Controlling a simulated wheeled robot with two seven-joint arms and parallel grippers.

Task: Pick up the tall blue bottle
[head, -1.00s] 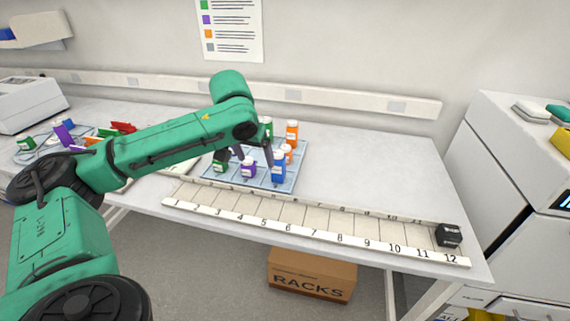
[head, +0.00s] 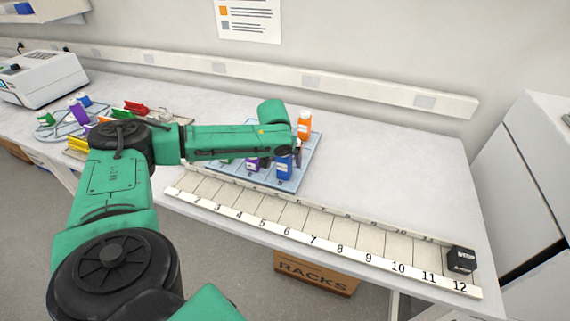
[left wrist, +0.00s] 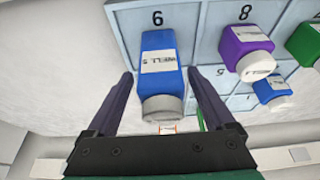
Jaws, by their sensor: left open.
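The tall blue bottle (head: 284,168) with a white cap stands at the front right of the gridded tray (head: 309,158). In the left wrist view the blue bottle (left wrist: 158,60) is by the tray mark 6, its label facing me. My left gripper (left wrist: 160,74) is open, with one dark finger on each side of the bottle and a gap showing on both sides. In the head view my left arm's end hides much of the tray and most of the gripper. My right gripper is not in view.
A purple bottle (left wrist: 246,46), a smaller blue bottle (left wrist: 271,88) and a green bottle (left wrist: 308,44) stand close by on the tray. An orange bottle (head: 304,124) is behind.

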